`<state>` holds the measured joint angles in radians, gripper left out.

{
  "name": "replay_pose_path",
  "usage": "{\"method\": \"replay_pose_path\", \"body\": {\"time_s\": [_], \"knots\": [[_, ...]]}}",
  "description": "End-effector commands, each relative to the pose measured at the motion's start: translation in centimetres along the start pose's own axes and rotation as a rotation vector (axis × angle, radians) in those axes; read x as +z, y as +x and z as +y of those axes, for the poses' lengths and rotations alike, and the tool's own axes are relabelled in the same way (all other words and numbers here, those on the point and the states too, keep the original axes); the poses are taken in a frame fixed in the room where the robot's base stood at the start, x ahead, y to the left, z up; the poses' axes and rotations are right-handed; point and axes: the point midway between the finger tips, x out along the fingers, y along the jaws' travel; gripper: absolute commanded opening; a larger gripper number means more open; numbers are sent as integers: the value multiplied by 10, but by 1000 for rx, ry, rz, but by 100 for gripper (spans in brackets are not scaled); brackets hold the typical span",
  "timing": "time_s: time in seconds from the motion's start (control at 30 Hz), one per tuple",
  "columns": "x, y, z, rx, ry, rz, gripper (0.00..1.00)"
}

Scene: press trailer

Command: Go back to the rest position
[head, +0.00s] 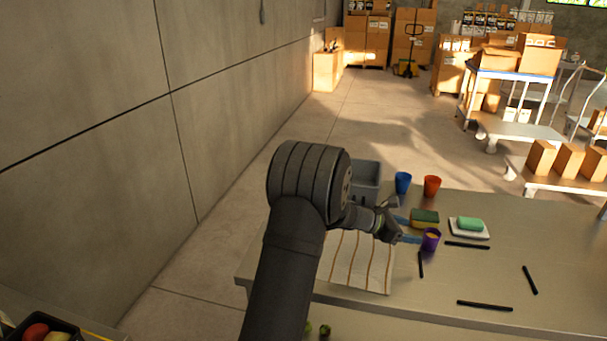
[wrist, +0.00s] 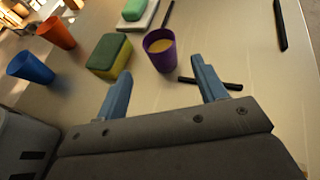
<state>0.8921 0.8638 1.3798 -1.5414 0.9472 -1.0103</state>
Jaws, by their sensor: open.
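My gripper (head: 408,230) is open, with its two blue fingers apart and nothing between them. It is over the table (head: 360,308), close to the purple cup (head: 431,239). In the wrist view my gripper (wrist: 160,88) shows its fingers pointing toward the purple cup (wrist: 160,50), which stands upright beyond the fingertips with something yellowish inside. A green and yellow sponge (wrist: 110,57) lies to the left of the cup. I cannot tell whether a finger touches anything.
A blue cup (head: 403,182), an orange cup (head: 432,186), a grey bin (head: 366,180) and a green block on a white dish (head: 483,233) stand on the table. Several black sticks (head: 485,306) lie at the right. A striped cloth (head: 350,264) lies under my arm. A wall (head: 90,130) is left.

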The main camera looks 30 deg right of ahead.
Motion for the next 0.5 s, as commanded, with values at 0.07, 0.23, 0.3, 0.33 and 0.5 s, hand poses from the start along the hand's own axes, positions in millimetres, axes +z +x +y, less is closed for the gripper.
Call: {"method": "replay_pose_path", "body": {"time_s": [0.07, 0.23, 0.3, 0.33, 0.5], "knots": [[-1, 12, -1, -2, -1, 2, 65], [-1, 44, -1, -3, 0, 1, 65], [-1, 58, -1, -3, 1, 1, 65], [-1, 64, -1, -4, 1, 1, 65], [-1, 98, -2, -4, 0, 1, 65]]}}
